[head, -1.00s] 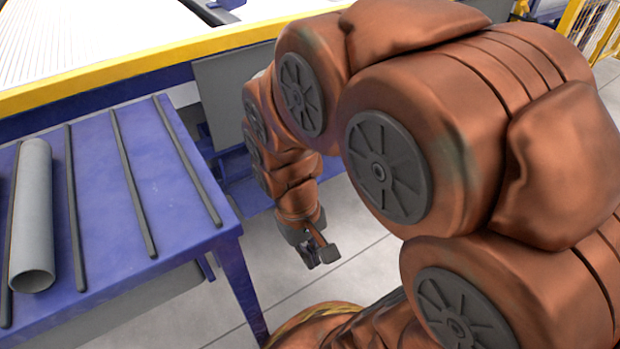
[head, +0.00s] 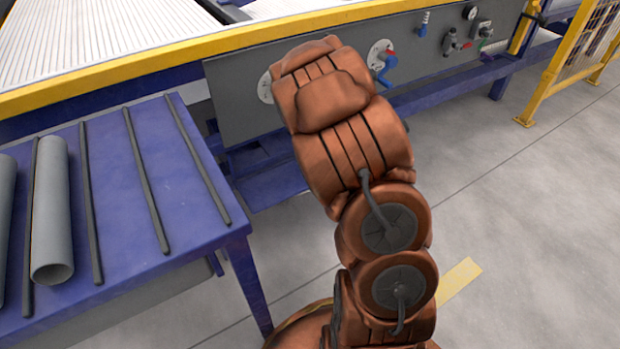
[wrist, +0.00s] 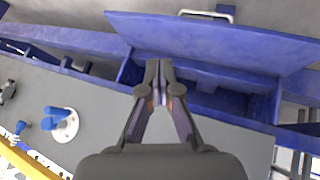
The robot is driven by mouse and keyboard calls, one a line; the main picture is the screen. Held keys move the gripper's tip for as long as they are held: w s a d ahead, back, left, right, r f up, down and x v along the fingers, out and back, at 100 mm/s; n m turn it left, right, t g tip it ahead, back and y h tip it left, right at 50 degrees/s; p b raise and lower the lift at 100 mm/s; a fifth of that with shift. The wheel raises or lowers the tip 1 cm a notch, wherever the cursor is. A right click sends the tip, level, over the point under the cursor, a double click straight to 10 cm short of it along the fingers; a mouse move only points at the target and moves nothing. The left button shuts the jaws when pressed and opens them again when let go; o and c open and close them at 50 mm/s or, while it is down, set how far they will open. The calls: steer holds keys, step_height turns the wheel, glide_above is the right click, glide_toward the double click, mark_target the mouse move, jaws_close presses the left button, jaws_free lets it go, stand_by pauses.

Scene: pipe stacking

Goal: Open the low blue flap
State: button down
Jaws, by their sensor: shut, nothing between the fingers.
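The low blue flap (wrist: 225,42) shows in the wrist view as a long panel with a white handle (wrist: 207,14) on its outer edge. It stands swung out from a blue compartment (wrist: 205,85), whose inside shows. In the head view, a blue panel (head: 272,188), apparently this flap, lies low under the grey control panel. My gripper (wrist: 160,82) is shut and empty, with its fingertips in front of the compartment opening in the picture. I cannot tell whether they touch anything. In the head view my own arm hides the gripper.
The grey control panel (head: 240,100) carries a blue knob (head: 386,62) and several valves. A blue table (head: 150,200) with grey pipes (head: 52,215) stands at the left. A yellow fence (head: 570,60) is at the far right. The floor (head: 520,230) at right is clear.

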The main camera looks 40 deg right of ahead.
step_height(320, 180, down, 5)
steer(key=w+d+t+y, duration=0.1)
steer(key=w+t, duration=0.1)
steer(key=t+y+p, duration=0.1)
steer(key=t+y, duration=0.2)
steer(key=t, duration=0.1)
glide_toward(305, 177)
steer(key=shift+n, duration=0.4)
steer(key=x, duration=0.1)
steer(key=b+x, duration=0.1)
steer(key=x, duration=0.1)
steer(key=b+x, duration=0.1)
steer(key=shift+w+r, duration=0.1)
steer(key=shift+w, duration=0.4)
